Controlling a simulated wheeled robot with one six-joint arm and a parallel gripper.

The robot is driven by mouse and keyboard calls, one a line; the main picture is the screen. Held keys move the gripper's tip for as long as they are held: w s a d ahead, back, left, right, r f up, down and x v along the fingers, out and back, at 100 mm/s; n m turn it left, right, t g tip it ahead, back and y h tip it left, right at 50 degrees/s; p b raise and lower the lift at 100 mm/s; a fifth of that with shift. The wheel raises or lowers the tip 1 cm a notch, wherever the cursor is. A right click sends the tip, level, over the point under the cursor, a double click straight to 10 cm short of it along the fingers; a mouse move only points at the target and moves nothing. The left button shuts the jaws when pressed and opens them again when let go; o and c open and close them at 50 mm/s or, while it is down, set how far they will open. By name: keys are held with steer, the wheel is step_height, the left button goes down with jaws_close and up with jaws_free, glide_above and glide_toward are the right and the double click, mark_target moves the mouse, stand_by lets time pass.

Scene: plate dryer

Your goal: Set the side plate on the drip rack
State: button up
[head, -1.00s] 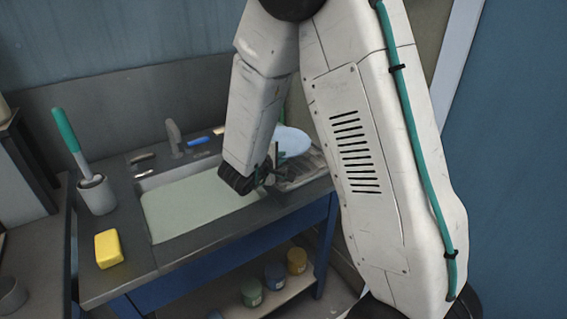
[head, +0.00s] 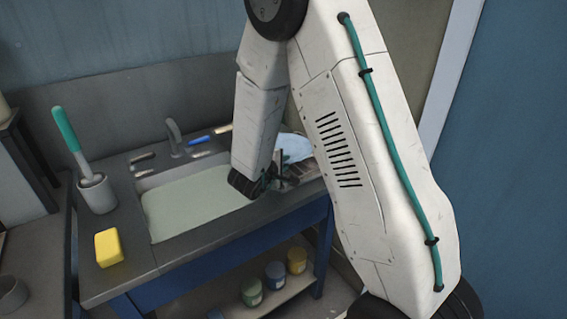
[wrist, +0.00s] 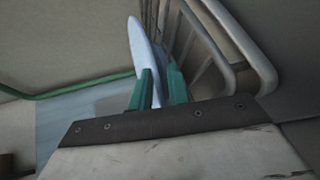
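The side plate (head: 294,147) is pale blue and shows in the head view at the right end of the sink counter, partly behind my arm. In the wrist view the plate (wrist: 143,48) is seen nearly edge-on, standing between the two green fingers of my gripper (wrist: 160,88). The fingers are closed on its lower part. The drip rack (wrist: 205,55) has pale rounded bars just right of the plate in the wrist view. I cannot tell whether plate and bars touch. In the head view my gripper is mostly hidden by my wrist, and the rack is largely covered.
The sink basin (head: 190,203) lies left of my gripper, with a faucet (head: 175,138) behind it. A yellow sponge (head: 109,247) and a brush holder (head: 97,194) stand on the left counter. Several jars (head: 275,275) sit on the shelf below.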

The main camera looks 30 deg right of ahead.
steer(key=shift+r, duration=0.1)
steer(key=shift+s+a+r, duration=0.1)
steer(key=shift+a, duration=0.15)
steer(key=s+a+r+m+t+y, duration=0.1)
steer(key=s+a+r+y, duration=0.2)
steer(key=a+r+y, duration=0.55)
steer(key=s+a+r+m+t+y, duration=0.15)
steer(key=s+a+r+y, duration=0.35)
steer(key=a, duration=0.6)
steer(key=s+d+r+m+g, duration=0.1)
steer(key=s+d+m+g, duration=0.1)
steer(key=s, duration=0.6)
steer(key=s+d+r+m+g+h, duration=0.1)
steer(key=s+d+r+g, duration=0.1)
steer(key=s, duration=0.7)
steer(key=s+d+r+m+g, duration=0.2)
steer(key=s+g, duration=0.2)
steer(key=s, duration=0.5)
steer(key=shift+s+d+r+m+g+h, duration=0.15)
steer(key=shift+d+m+g+h, duration=0.15)
steer(key=shift+m+g+h, duration=0.05)
